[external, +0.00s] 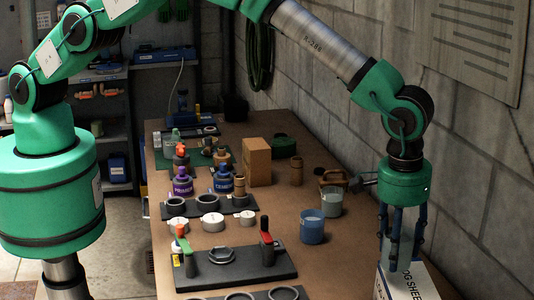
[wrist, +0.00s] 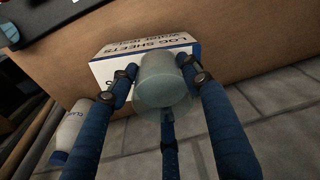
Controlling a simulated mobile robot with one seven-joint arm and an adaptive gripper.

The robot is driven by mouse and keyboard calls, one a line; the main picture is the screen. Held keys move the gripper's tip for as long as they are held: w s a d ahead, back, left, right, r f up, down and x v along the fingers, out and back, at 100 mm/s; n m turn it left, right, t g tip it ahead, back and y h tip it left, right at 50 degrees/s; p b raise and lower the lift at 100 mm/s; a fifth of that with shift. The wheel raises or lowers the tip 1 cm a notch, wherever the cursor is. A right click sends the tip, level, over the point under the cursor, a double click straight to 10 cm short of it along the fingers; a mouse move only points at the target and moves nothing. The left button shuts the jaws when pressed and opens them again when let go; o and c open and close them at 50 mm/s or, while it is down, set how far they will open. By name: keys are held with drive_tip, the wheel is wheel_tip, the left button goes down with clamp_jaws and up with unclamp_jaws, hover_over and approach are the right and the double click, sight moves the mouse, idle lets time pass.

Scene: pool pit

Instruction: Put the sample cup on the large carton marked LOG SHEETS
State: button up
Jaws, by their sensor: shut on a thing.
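My gripper (external: 402,255) points down at the right end of the bench, with its blue fingers closed around a translucent grey-green sample cup (wrist: 165,82). The white carton marked LOG SHEETS (external: 412,285) is directly below the fingers in the external view, cut off by the bottom edge. In the wrist view the carton (wrist: 112,72) lies behind the cup, its blue-edged lettering partly hidden by cup and fingers. I cannot tell whether the cup touches the carton.
A blue cup (external: 312,230) and a clear cup (external: 331,202) stand on the bench left of my gripper. A black plate with valves (external: 236,268) lies further left. A white and blue bottle (wrist: 70,132) is beside the carton. A block wall (external: 480,190) runs along the right.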

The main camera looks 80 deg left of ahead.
drive_tip(key=shift+f, duration=1.7)
drive_tip(key=shift+f, duration=0.15)
drive_tip(key=o, duration=1.3)
drive_tip(key=r, duration=0.8)
drive_tip(key=s+r, duration=0.1)
drive_tip(key=r, duration=0.3)
drive_tip(key=shift+d+r, duration=0.1)
drive_tip(key=shift+d, duration=0.15)
drive_tip(key=shift+w+r, duration=0.1)
